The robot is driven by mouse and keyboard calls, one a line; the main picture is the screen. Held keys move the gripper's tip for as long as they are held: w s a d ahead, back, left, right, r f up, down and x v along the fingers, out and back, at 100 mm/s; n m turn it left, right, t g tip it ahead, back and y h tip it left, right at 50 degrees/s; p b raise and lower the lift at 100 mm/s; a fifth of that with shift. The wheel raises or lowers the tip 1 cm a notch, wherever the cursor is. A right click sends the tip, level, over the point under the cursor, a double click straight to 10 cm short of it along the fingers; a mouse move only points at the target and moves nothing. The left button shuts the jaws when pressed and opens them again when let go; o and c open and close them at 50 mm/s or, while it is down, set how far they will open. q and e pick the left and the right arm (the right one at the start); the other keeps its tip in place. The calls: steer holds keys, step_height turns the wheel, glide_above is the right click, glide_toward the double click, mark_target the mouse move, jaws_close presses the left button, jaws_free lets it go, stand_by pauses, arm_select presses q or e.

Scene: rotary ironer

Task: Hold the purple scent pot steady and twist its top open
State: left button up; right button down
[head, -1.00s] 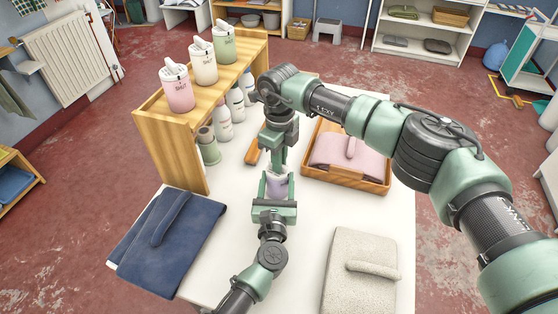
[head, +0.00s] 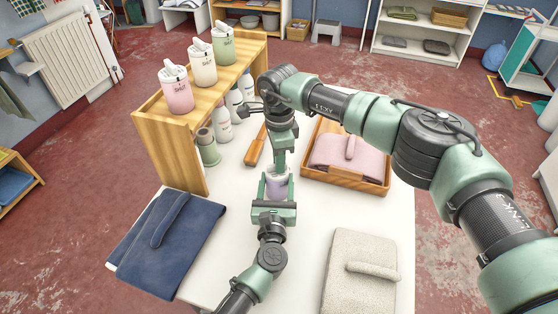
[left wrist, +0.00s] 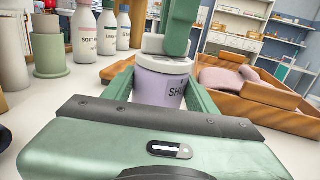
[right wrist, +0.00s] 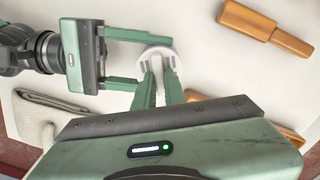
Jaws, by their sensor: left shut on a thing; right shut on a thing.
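The purple scent pot (head: 277,189) stands upright on the white table. Its lilac body and pale top (left wrist: 167,62) show in the left wrist view. My left gripper (head: 277,183) is shut around the body from the front, one finger on each side. My right gripper (head: 280,168) points down from above, shut on the raised part of the top. In the right wrist view the round top (right wrist: 158,52) shows around its fingertips. Whether the top has come loose from the body cannot be told.
A wooden shelf (head: 172,150) with pink, cream and green canisters stands at the left, bottles beneath. A wooden tool (head: 256,148) and a wooden tray (head: 345,181) with pink cloth lie behind the pot. Blue cloth (head: 190,245) and beige cloth (head: 360,285) lie in front.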

steer(key=shift+n, duration=0.4)
steer(key=c, duration=1.5)
jaws_free()
steer(key=shift+o, duration=0.2)
step_height(320, 180, up, 12)
arm_select(q)
steer(key=o, duration=1.6)
steer(key=shift+s, duration=0.15)
